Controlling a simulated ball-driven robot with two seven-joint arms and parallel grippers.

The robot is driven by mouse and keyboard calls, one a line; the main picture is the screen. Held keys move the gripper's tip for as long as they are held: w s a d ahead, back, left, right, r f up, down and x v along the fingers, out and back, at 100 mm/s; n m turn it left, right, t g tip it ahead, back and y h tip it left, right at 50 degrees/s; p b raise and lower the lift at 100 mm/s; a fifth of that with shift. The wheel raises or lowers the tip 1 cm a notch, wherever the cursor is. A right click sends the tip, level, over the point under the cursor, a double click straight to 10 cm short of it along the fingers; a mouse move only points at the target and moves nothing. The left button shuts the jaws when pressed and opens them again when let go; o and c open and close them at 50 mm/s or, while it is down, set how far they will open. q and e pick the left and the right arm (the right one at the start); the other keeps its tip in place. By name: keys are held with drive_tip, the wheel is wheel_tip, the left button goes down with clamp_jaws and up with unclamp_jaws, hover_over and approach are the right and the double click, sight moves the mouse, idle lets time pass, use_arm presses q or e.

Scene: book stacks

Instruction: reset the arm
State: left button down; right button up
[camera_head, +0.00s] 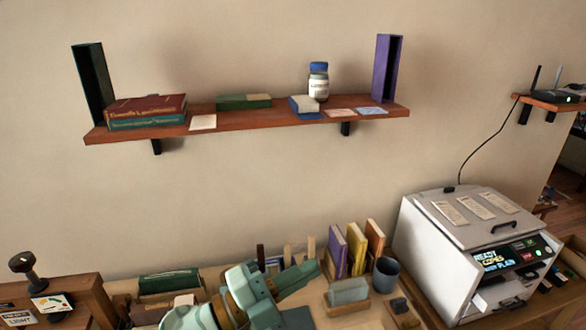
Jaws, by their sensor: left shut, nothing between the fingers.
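My left gripper (296,277) is low in the middle of the head view, above the desk. Its green fingers point to the right and are shut with nothing between them. The left arm comes in from the bottom edge and hides part of the desk. My right gripper is out of the picture.
A wall shelf (255,121) holds books (146,112), a jar (318,84) and dark and purple upright holders. Upright books (357,250), a dark cup (386,274) and a clear block (348,291) stand right of the gripper. A white copier (429,255) stands farther right. The wall between is bare.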

use_arm(q)
drive_tip(key=w+a+f+n+t+y, duration=0.15)
drive_tip(key=a+n+t+y, duration=0.25)
drive_tip(key=a+n+y, duration=0.5)
drive_tip(key=w+a+f+n+t+y, duration=0.1)
drive_tip(key=a+f+n+t+y, duration=0.3)
drive_tip(key=a+n+y, duration=0.5)
drive_tip(key=s+a+f+n+g+y, duration=0.2)
drive_tip(key=s+a+f+g+y, duration=0.3)
drive_tip(key=s+a+f+g, duration=0.9)
drive_tip(key=s+d+f+h+b, duration=0.1)
drive_tip(key=s+d+f+b, duration=0.1)
drive_tip(key=f, duration=0.8)
drive_tip(key=s+d+f+h+b, duration=0.1)
drive_tip(key=s+d+f+b, duration=0.1)
drive_tip(key=f, duration=0.9)
drive_tip(key=s+d+f+h+b, duration=0.1)
drive_tip(key=s+f, duration=0.2)
drive_tip(key=f, duration=0.7)
drive_tip(key=s+f+n+g+h+b, duration=0.1)
drive_tip(key=s+f+n+b, duration=0.3)
drive_tip(key=s+f, duration=1.6)
drive_tip(key=shift+d+f+g+h+b, duration=0.25)
drive_tip(key=shift+f+g+b, duration=0.25)
drive_tip(key=shift+g, duration=0.3)
